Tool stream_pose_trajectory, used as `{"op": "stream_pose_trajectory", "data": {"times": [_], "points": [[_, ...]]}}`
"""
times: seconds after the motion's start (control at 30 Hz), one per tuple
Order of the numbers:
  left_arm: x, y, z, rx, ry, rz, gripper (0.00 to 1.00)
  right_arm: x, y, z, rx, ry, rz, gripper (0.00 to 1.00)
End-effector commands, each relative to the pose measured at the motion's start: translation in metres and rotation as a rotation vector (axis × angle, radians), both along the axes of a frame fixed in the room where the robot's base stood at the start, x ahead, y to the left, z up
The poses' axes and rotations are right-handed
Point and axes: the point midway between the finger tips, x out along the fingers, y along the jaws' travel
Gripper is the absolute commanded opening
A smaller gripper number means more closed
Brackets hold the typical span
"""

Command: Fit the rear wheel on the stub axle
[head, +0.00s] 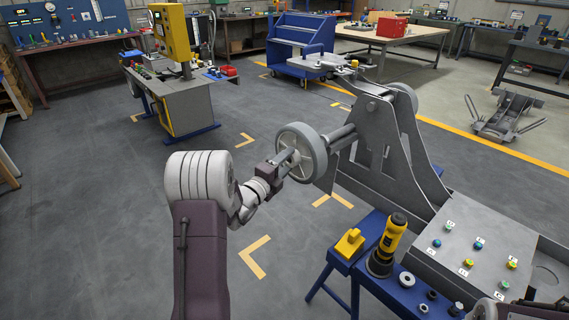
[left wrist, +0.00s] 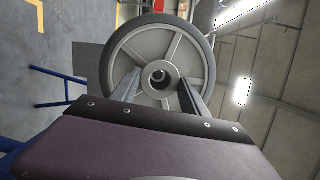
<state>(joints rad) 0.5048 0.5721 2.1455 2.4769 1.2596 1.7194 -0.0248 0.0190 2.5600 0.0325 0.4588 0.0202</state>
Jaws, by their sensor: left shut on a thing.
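The rear wheel (head: 306,136) is grey with a darker tyre and spokes. My left gripper (head: 284,162) is shut on its middle from the near left side. In the left wrist view the wheel (left wrist: 120,55) faces me, with the two fingers (left wrist: 160,92) on either side of the round hub and its dark bore. The stub axle (head: 343,132) sticks out to the left from the grey chassis frame (head: 375,125). Its outer end is close behind the wheel, and I cannot tell whether it enters the hub.
A blue stand (head: 345,262) at front right bears a yellow block (head: 350,242), a yellow-black tool (head: 388,240) and several small parts. A sloped button panel (head: 470,245) stands beside it. A yellow machine (head: 172,45) stands behind left. The floor on the left is open.

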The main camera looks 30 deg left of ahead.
Motion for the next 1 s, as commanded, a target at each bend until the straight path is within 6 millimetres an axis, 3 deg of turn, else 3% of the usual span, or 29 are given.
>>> {"op": "stream_pose_trajectory", "data": {"times": [1.0], "points": [[0.025, -0.01, 0.004, 0.0, -0.009, -0.001, 0.0, 0.0, 0.0, 0.001, 0.0, 0.0, 0.0, 0.52]]}}
